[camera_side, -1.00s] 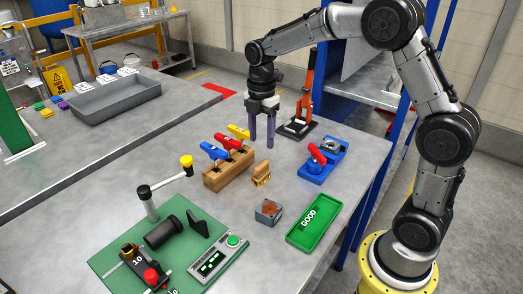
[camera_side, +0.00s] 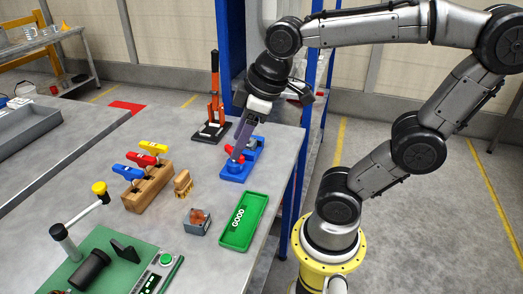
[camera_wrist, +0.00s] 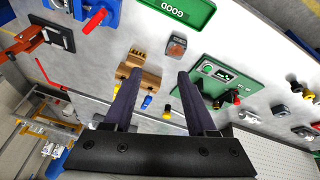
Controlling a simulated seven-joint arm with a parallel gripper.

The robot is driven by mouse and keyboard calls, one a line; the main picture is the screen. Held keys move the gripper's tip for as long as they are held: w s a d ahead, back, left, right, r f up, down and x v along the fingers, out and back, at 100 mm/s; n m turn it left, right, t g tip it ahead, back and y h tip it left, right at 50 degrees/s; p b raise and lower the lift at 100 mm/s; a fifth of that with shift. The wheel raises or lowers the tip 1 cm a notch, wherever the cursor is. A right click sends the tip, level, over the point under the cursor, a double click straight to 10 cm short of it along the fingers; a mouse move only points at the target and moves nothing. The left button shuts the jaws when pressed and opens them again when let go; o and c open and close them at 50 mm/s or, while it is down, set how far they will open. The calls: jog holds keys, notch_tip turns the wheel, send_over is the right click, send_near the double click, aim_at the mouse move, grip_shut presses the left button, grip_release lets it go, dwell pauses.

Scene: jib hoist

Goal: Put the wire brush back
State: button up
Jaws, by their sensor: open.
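A small tan brush-like block, which looks like the wire brush (camera_side: 183,184), stands on the table just right of the wooden block (camera_side: 148,188). In the wrist view the brush (camera_wrist: 138,53) shows beside that block, with its toothed edge visible. The wooden block holds red, blue and yellow handled tools. My gripper (camera_side: 238,156) is open and empty, tilted in front of the blue fixture, to the right of and apart from the brush. In the wrist view my two fingers (camera_wrist: 160,74) are spread with nothing between them.
The blue fixture (camera_side: 233,175) with red parts is close to my fingers. A grey block with a brown top (camera_side: 197,222) and a green GOOD tray (camera_side: 244,222) lie in front. An orange-handled press (camera_side: 214,95) stands behind.

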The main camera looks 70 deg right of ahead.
jog(key=s+m, duration=0.1)
jog(key=s+f+m, duration=0.1)
jog(key=s, duration=0.1)
jog(key=s+f+m+t, duration=0.1)
jog(key=shift+s+a+m, duration=0.25)
jog(key=shift+s+m, duration=0.15)
dwell(0.7)
